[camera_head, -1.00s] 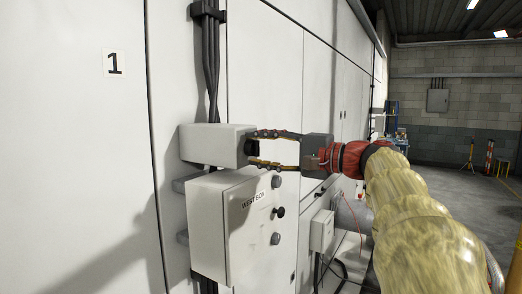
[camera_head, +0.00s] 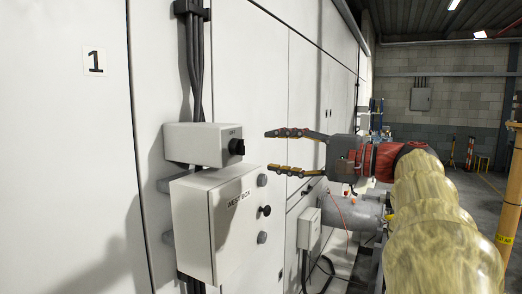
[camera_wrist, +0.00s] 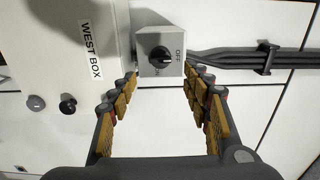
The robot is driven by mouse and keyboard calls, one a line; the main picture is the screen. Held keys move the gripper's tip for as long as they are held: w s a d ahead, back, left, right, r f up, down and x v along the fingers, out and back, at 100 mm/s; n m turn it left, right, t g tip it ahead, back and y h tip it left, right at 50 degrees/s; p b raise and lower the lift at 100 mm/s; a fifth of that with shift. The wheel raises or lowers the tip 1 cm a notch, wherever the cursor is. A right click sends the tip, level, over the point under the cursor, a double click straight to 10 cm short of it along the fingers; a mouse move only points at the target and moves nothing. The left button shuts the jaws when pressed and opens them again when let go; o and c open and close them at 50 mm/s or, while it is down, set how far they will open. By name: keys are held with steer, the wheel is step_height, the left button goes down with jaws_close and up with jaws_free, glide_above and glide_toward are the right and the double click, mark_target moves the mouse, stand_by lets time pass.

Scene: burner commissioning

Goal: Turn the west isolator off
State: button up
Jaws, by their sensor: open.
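The west isolator is a small grey box (camera_head: 197,145) with a black rotary knob (camera_head: 237,146), mounted just above the larger box lettered WEST BOX (camera_head: 205,225). In the wrist view the knob (camera_wrist: 160,57) is straight ahead, with OFF printed on the side towards the black cables. A second mark below the knob is partly hidden. The knob's ridge seems to lie towards the OFF mark, but it is small. My gripper (camera_head: 272,151) is open and empty, to the right of the knob and apart from it. Its fingers (camera_wrist: 160,76) show on either side of the isolator in the wrist view.
The WEST BOX has a black knob (camera_head: 265,211) and grey round fittings on its front. Black cables (camera_head: 196,70) run up the white cabinet wall above the isolator. A smaller grey box (camera_head: 309,228) and a grey cylinder (camera_head: 362,213) lie lower right.

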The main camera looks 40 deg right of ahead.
steer(key=shift+v, duration=1.6)
